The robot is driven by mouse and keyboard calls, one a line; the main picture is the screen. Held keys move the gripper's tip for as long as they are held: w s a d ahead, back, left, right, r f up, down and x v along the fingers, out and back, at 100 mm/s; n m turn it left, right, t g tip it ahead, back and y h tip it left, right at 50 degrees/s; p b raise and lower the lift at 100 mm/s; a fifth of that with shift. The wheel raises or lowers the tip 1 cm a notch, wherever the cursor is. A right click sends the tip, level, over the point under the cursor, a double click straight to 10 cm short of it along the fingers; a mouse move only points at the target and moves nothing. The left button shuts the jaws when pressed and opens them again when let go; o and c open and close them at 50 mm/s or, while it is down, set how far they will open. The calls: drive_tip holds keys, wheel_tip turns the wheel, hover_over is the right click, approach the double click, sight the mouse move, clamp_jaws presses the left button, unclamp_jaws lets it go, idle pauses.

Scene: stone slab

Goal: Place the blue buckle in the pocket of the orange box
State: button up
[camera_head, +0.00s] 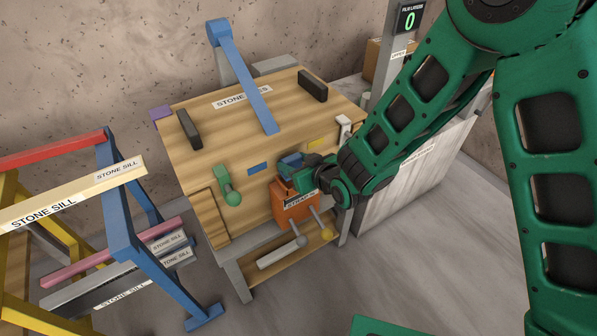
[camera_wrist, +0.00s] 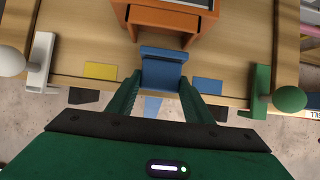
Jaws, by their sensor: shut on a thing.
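The blue buckle (camera_wrist: 163,70) sits between my green fingers in the wrist view. My gripper (camera_wrist: 162,82) is shut on it. In the head view the blue buckle (camera_head: 291,160) shows at the tip of my gripper (camera_head: 302,166), just behind the top of the orange box. The orange box (camera_head: 294,208) hangs at the front edge of the wooden worktop. In the wrist view the orange box (camera_wrist: 166,20) is just ahead of the buckle, with a small gap to its lower ledge. The inside of the pocket is hidden in the head view.
Around the box are a green clamp with a round knob (camera_head: 232,198), a white clamp (camera_head: 342,126), a blue patch (camera_head: 257,168) and a yellow patch (camera_head: 317,142). A long blue bar (camera_head: 246,82) crosses the worktop behind. Stone sill racks stand left.

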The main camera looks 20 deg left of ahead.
drive_tip(key=shift+w+d+f, duration=0.15)
drive_tip(key=shift+w+f, duration=0.2)
drive_tip(key=shift+w, duration=0.05)
drive_tip(key=shift+f, duration=1.95)
drive_tip(key=shift+f, duration=0.15)
drive_tip(key=o, duration=1.1)
drive_tip(key=shift+s+d+r, duration=0.1)
drive_tip(key=shift+d+r, duration=0.1)
drive_tip(key=shift+r, duration=0.1)
drive_tip(key=v, duration=1.1)
drive_tip(key=shift+s+d+r, duration=0.1)
drive_tip(key=shift+s+d, duration=0.1)
drive_tip(key=shift+s, duration=0.05)
